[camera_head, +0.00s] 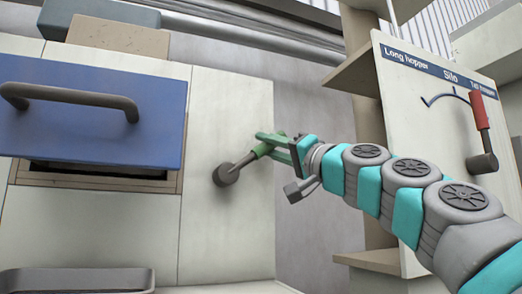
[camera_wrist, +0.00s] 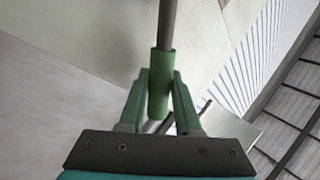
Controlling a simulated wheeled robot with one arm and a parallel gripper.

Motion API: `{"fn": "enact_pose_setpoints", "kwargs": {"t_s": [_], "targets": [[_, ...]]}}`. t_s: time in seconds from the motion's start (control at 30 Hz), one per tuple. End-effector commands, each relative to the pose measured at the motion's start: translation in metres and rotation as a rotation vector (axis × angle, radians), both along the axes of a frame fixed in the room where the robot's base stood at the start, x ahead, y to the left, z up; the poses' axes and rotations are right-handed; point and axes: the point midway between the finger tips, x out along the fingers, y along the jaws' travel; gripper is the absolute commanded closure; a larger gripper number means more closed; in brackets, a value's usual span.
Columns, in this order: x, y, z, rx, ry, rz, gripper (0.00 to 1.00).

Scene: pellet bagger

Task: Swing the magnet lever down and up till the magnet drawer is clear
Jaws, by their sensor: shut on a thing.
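The magnet lever has a dark round pivot (camera_head: 227,174) on the pale machine wall and a green grip (camera_head: 263,149). It slants up to the right from the pivot. My gripper (camera_head: 277,143) is shut on the green grip, coming from the right. In the wrist view the two green fingers clasp the green grip (camera_wrist: 159,92), and the grey rod (camera_wrist: 167,25) runs on beyond it. The magnet drawer (camera_head: 90,125) has a blue front with a dark bar handle, left of the lever. A dark gap shows under the front; its inside is hidden.
At right a panel (camera_head: 435,130) marked "Long hopper" and "Silo" carries another lever with a red grip (camera_head: 478,110). A dark tray (camera_head: 75,280) is at bottom left. A tan block (camera_head: 118,38) lies on top of the machine. The wall below the lever is clear.

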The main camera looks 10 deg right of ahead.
Motion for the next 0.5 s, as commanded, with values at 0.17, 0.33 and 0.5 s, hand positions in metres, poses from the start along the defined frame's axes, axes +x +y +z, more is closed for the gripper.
{"fn": "enact_pose_setpoints", "kwargs": {"t_s": [0.17, 0.33, 0.5], "targets": [[0.0010, -0.0042, -0.0113, 0.083, 0.026, 0.003, 1.00], [0.0016, -0.0078, -0.0131, 0.130, 0.037, -0.001, 1.00], [0.0018, -0.0089, -0.0137, 0.148, 0.041, -0.001, 1.00]]}}
